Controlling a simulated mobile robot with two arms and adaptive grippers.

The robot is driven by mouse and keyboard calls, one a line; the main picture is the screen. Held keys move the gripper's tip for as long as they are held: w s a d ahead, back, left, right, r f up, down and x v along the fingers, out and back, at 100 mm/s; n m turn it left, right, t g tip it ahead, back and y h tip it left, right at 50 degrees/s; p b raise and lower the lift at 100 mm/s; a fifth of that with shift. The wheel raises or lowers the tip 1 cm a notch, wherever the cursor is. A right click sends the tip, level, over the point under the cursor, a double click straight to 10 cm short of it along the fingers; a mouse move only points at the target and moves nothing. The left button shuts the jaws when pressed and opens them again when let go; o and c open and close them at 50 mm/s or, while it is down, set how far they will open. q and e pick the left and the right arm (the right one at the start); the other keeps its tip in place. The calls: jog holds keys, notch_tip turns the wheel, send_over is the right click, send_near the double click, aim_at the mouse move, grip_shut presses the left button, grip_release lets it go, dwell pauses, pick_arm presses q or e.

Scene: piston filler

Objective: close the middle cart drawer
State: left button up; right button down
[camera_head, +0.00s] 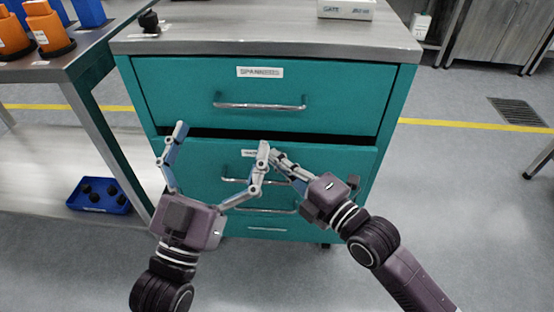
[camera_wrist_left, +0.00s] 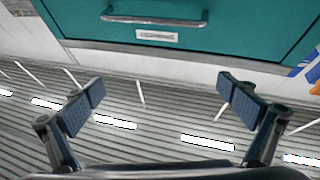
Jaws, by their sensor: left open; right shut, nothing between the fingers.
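The teal cart's middle drawer (camera_head: 210,155) sits below the top drawer (camera_head: 180,85). A dark gap shows along its upper edge, so it looks slightly pulled out. Its bar handle (camera_head: 236,182) and label are partly hidden behind my grippers. My left gripper (camera_head: 222,138) is open and empty in front of this drawer, its fingers spread. It also shows in the left wrist view (camera_wrist_left: 162,95). My right gripper (camera_head: 274,156) is shut and empty in front of the drawer's middle, close to a left finger. Contact with the drawer cannot be told.
The top drawer looks shut, with a handle (camera_head: 260,105) and a label. The left wrist view shows its handle (camera_wrist_left: 155,20) upside down. A table (camera_head: 90,60) with orange and blue items stands at left, a blue tray (camera_head: 78,208) on its lower shelf.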

aim_at(288, 149)
jog(key=w+b, duration=0.1)
jog(key=w, duration=0.3)
jog(key=shift+w, duration=0.3)
pick_arm(q)
jog(key=s+r, duration=0.1)
jog(key=s+r+t, duration=0.1)
jog(key=r+t, duration=0.1)
jog(key=r, duration=0.1)
jog(key=shift+s+h, duration=0.3)
jog(key=shift+s, duration=0.1)
pick_arm(e)
jog(key=shift+w+d+r, duration=0.1)
jog(key=shift+d+r, duration=0.05)
jog(key=shift+r, duration=0.05)
